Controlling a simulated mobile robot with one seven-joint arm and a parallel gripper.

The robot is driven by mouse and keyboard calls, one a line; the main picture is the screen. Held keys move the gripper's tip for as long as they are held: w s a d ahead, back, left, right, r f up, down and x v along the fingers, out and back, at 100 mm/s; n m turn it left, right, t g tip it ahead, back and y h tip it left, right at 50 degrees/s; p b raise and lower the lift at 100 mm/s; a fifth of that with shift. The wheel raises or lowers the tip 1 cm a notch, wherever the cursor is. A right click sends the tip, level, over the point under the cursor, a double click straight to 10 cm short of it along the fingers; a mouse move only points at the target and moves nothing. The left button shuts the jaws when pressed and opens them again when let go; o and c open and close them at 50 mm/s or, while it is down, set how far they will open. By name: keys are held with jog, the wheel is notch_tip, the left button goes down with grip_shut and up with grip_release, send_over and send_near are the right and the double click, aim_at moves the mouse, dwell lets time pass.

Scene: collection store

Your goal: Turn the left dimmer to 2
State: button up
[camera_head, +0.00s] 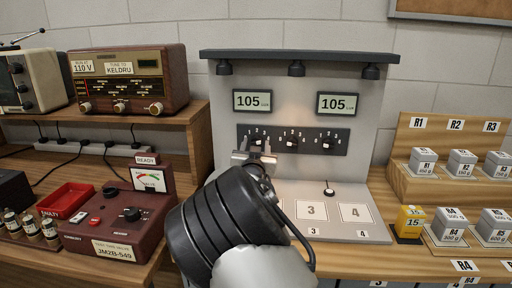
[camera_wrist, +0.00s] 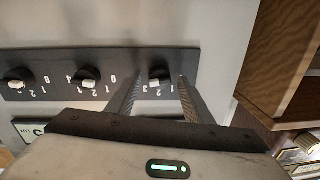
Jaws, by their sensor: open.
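A dark dimmer panel (camera_head: 310,150) on the grey booth wall carries three black dimmer knobs in a row, with numbers above them. In the wrist view the panel is upside down. There the left dimmer (camera_wrist: 159,74) is the rightmost knob, and its white mark sits toward the numbers, around 2; the exact setting is hard to read. My gripper (camera_wrist: 160,77) is open, with one fingertip on each side of that knob; I cannot tell whether they touch it. In the head view my gripper (camera_head: 254,158) largely covers the left dimmer.
The middle dimmer (camera_head: 292,142) and right dimmer (camera_head: 328,145) are beside it. Two displays (camera_head: 252,101) (camera_head: 337,104) above read 105. A shelf with a brown radio (camera_head: 130,78) stands close on the left. Below are numbered plates (camera_head: 311,211) and a yellow block (camera_head: 410,220).

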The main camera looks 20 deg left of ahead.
jog(key=shift+c, duration=0.5)
jog(key=c, duration=0.9)
jog(key=shift+c, duration=0.2)
jog(key=shift+n, duration=0.3)
jog(key=n, duration=0.3)
jog(key=shift+r+n+p, duration=0.1)
jog(key=shift+n+p, duration=0.2)
jog(key=shift+p, duration=0.05)
jog(key=n, duration=0.3)
jog(key=shift+g+h+p, duration=0.3)
jog(key=shift+p, duration=0.1)
jog(key=n, duration=0.4)
jog(key=shift+n+h+p, duration=0.3)
jog(key=shift+n, duration=1.4)
